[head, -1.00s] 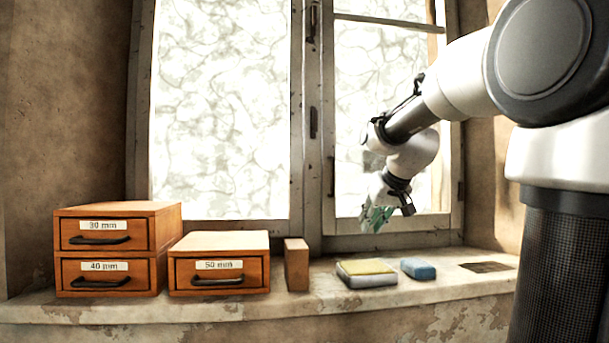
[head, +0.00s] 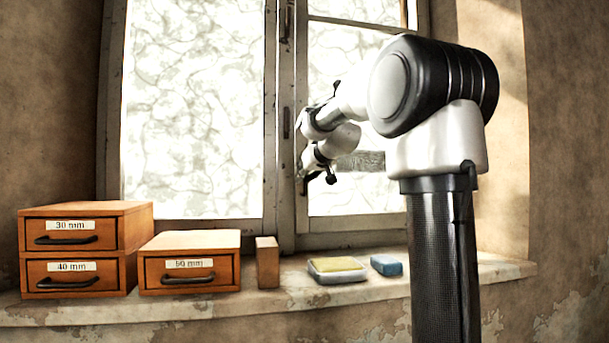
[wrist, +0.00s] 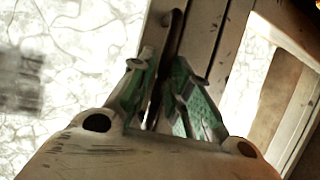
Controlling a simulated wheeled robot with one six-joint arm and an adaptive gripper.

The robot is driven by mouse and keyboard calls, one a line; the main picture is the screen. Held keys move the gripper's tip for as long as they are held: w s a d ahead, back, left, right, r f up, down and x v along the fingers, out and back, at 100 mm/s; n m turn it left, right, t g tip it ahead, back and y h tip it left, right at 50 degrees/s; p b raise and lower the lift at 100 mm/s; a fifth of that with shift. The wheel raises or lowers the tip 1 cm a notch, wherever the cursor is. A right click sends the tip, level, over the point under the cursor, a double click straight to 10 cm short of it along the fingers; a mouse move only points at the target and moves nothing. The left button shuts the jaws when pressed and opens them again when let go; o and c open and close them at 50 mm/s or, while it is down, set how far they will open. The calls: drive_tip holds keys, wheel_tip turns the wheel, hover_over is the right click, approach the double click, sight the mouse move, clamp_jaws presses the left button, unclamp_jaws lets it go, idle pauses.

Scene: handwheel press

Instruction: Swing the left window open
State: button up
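The left window (head: 270,110) fills the middle left with a large patterned pane and a worn grey wooden frame. It looks shut, in line with the right window (head: 309,130). My gripper (head: 303,184) is at the central posts, low on the right window's left edge. In the wrist view my gripper's green fingers (wrist: 160,72) stand on either side of a dark upright handle (wrist: 173,35). The fingers are apart, with gaps beside the handle; contact is not clear. In the head view the gripper covers most of the handle.
On the sill stand stacked orange drawer boxes (head: 85,209), a single drawer box (head: 190,240) and a wooden block (head: 267,263) before the left window. A dish with a yellow sponge (head: 337,265) and a blue block (head: 386,265) lie to the right. Bare sill lies right of these.

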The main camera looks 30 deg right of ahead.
clamp_jaws()
drive_tip(key=shift+s, duration=0.1)
